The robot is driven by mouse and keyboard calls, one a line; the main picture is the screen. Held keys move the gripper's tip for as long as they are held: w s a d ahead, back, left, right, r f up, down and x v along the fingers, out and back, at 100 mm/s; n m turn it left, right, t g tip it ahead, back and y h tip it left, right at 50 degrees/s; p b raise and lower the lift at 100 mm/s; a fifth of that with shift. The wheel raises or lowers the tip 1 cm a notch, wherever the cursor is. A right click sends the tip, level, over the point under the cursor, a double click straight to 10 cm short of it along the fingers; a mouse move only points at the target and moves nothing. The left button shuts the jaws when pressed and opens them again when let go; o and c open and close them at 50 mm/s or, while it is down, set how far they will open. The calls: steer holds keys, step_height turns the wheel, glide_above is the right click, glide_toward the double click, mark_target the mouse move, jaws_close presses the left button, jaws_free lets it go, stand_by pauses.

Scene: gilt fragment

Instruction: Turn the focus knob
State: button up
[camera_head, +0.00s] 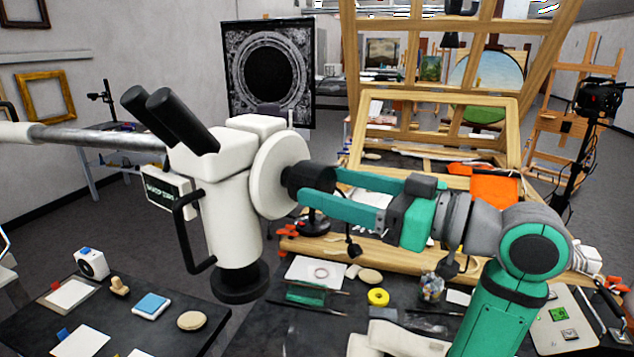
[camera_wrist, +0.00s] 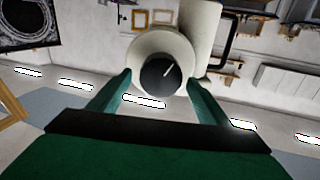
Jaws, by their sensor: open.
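The white microscope (camera_head: 232,195) with black eyepieces hangs on a boom at the left of the head view. Its black focus knob (camera_head: 312,178) sticks out to the right from a round white disc (camera_head: 277,176). In the wrist view the knob (camera_wrist: 160,75) faces me, its white pointer line tilted up and to the right. My gripper (camera_head: 303,188) reaches in from the right with teal fingers. In the wrist view the open fingers (camera_wrist: 157,79) stand on either side of the knob, with a gap at the left and little or none at the right.
A black handle (camera_head: 188,232) curves from the microscope's left side. Below are dark tables (camera_head: 190,340) with small items, including yellow tape (camera_head: 378,297). A wooden easel frame (camera_head: 440,120) stands behind my arm. A lamp stand (camera_head: 575,150) is at the right.

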steer(key=v, duration=0.6)
steer(key=shift+d, duration=0.1)
stand_by(1.3)
